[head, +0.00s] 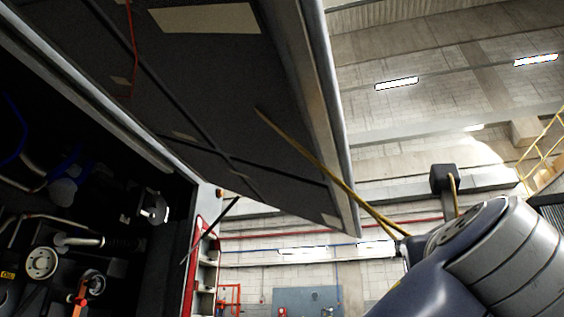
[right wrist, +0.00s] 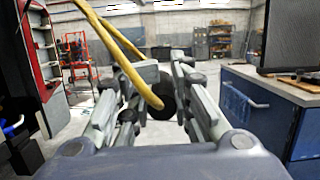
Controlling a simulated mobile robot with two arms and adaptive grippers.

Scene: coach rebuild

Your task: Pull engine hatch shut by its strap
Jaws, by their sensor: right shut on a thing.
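The engine hatch (head: 215,85) is a dark ribbed panel with a pale metal edge. It stands raised and open above the engine bay (head: 70,235) in the head view. The yellow strap (head: 315,160) runs from the hatch's inner face down and right toward my right arm. In the right wrist view the strap (right wrist: 122,60) comes down from the top left and loops between the fingers of my right gripper (right wrist: 168,88). My right gripper is shut on the strap. The arm hides its fingers in the head view. My left gripper is not in view.
A dark strut (head: 210,230) stands by the bay's right edge, near a red-framed panel (head: 203,265). In the right wrist view a blue workbench (right wrist: 262,105) with items on top stands at the right. A red frame (right wrist: 75,52) stands at the left. Pale floor lies between them.

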